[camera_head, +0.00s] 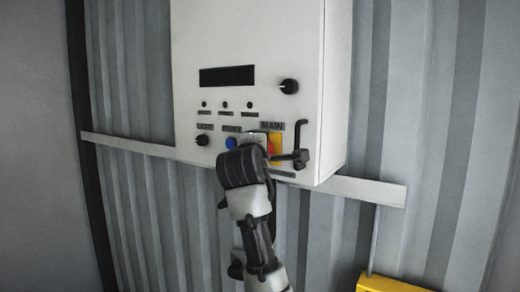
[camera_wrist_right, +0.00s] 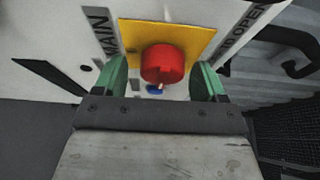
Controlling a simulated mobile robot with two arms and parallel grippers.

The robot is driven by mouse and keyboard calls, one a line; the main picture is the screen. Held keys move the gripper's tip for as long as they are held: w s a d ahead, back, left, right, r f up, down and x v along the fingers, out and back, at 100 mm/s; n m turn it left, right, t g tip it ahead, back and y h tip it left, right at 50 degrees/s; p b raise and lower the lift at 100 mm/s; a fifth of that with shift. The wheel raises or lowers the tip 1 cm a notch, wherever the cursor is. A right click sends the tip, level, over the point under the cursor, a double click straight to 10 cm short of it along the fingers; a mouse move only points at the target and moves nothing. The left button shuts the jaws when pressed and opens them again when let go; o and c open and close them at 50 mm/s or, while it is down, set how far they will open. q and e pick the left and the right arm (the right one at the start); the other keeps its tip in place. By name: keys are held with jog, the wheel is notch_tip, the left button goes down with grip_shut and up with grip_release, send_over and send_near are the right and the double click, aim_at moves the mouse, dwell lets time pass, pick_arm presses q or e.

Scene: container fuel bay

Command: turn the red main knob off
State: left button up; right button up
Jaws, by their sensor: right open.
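The red main knob (camera_wrist_right: 163,64) sits on a yellow plate (camera_wrist_right: 200,30) next to a MAIN label (camera_wrist_right: 98,30) in the right wrist view. A small pale mark shows at the knob's lower edge. My right gripper (camera_wrist_right: 162,78) is open, with one green finger on each side of the knob and visible gaps between. In the head view my right gripper (camera_head: 257,146) is at the lower part of the white control box (camera_head: 255,40) and hides most of the knob; the yellow plate (camera_head: 277,145) shows beside it. My left gripper is not in view.
A black lever handle (camera_head: 299,145) sticks out to the right of the yellow plate. A blue button (camera_head: 231,143) and black knobs (camera_head: 289,86) (camera_head: 202,140) are on the same panel. A pale rail (camera_head: 365,191) runs along the corrugated wall. A yellow object (camera_head: 385,284) is at lower right.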

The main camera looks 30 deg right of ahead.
jog(key=b+v, duration=0.5)
jog(key=v, duration=0.6)
jog(key=shift+r, duration=0.15)
